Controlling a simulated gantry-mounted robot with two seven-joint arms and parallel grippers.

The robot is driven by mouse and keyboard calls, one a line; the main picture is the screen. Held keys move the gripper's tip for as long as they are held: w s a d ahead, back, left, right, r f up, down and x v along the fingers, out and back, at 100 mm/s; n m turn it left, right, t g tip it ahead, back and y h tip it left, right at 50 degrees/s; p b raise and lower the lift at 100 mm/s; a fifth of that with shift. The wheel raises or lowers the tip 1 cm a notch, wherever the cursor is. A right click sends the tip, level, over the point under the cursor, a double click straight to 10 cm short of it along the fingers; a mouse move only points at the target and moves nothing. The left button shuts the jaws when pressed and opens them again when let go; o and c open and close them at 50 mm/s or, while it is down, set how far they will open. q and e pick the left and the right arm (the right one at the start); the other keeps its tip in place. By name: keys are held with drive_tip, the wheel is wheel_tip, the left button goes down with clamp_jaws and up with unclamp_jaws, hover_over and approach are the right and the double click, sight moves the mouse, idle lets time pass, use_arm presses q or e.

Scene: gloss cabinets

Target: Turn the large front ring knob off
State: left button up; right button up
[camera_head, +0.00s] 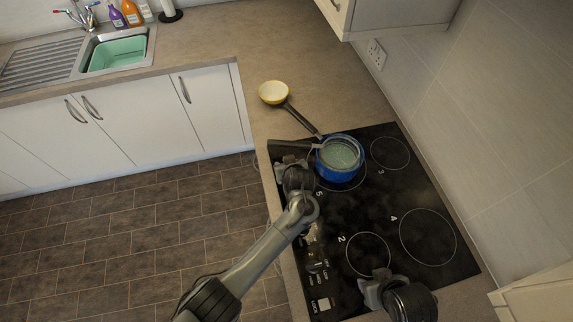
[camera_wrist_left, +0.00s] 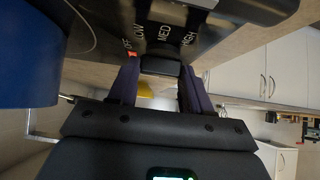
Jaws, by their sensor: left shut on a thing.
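The black cooktop (camera_head: 385,225) lies on the counter with knobs along its front edge. My left gripper (camera_head: 285,172) is at the front edge beside the blue pot, and hides the knob there in the head view. In the left wrist view the fingers of my left gripper (camera_wrist_left: 158,76) are shut on a black knob (camera_wrist_left: 160,64). OFF, LOW, MED and HIGH labels show around it, with a red mark (camera_wrist_left: 132,54) next to OFF. My right gripper (camera_head: 375,290) is over the near part of the cooktop; its fingers are unclear.
A blue pot (camera_head: 340,160) with clear liquid stands on a ring, its handle pointing left above my left gripper. A sink (camera_head: 118,52) is far left. A tiled wall (camera_head: 500,130) bounds the right.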

use_arm(q)
drive_tip(key=o, duration=1.1)
drive_tip(key=shift+c, duration=0.2)
drive_tip(key=shift+s+d+r, duration=0.1)
drive_tip(key=shift+s+r, duration=0.25)
drive_tip(key=shift+r, duration=0.05)
use_arm(e)
drive_tip(key=shift+d+r, duration=0.1)
drive_tip(key=shift+r+p, duration=0.8)
drive_tip(key=shift+p, duration=0.1)
use_arm(q)
drive_tip(key=v, duration=0.9)
drive_tip(key=shift+s+r, duration=0.2)
drive_tip(key=shift+s, duration=0.1)
drive_tip(key=shift+d, duration=0.1)
use_arm(e)
drive_tip(key=shift+r, duration=0.1)
